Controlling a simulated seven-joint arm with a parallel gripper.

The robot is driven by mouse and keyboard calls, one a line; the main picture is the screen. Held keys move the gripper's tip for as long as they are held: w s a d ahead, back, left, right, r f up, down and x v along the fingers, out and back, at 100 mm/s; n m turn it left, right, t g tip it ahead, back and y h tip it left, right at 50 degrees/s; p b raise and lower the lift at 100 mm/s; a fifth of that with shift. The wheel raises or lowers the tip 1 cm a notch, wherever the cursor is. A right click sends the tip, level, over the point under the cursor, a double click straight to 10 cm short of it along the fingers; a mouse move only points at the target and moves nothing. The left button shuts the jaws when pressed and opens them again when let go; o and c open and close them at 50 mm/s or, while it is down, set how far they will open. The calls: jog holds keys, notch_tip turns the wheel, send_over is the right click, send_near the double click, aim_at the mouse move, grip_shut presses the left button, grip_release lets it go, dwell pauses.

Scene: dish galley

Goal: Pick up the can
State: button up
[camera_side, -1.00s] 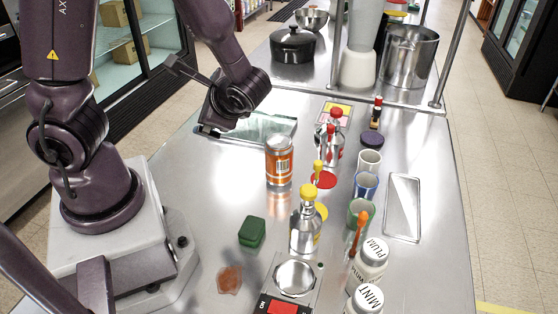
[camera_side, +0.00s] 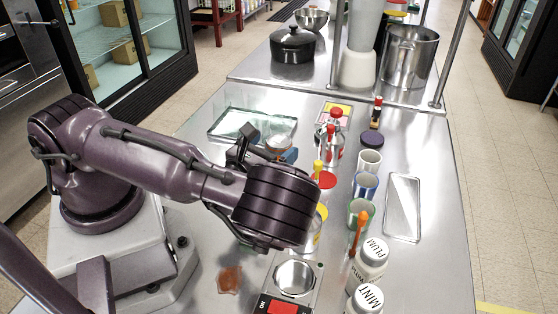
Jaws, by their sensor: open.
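The can (camera_side: 279,143) stands upright on the metal counter near the middle of the view. Only its silver top and a little of its side show; my arm hides the rest. My gripper (camera_side: 264,151) is open, low beside the can on its near side. A dark finger part shows left of the can and a blue piece shows at its right. I cannot tell whether the fingers touch the can or stand around it.
A clear glass tray (camera_side: 252,125) lies behind the can. Bottles with red tops (camera_side: 332,135) and several cups (camera_side: 365,185) stand to the right. A small scale (camera_side: 290,290) and white jars (camera_side: 369,262) are in front. A metal tray (camera_side: 403,208) lies far right.

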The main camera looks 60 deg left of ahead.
notch_tip(320, 180, down, 6)
jog(key=shift+r, duration=0.1)
jog(key=shift+w+a+f, duration=0.2)
jog(key=shift+w+a, duration=0.05)
jog(key=shift+w, duration=0.2)
jog(key=shift+w+a+f, duration=0.2)
jog(key=shift+w, duration=0.2)
jog(key=shift+w+a, duration=0.25)
jog(key=shift+w, duration=0.25)
jog(key=c, duration=1.2)
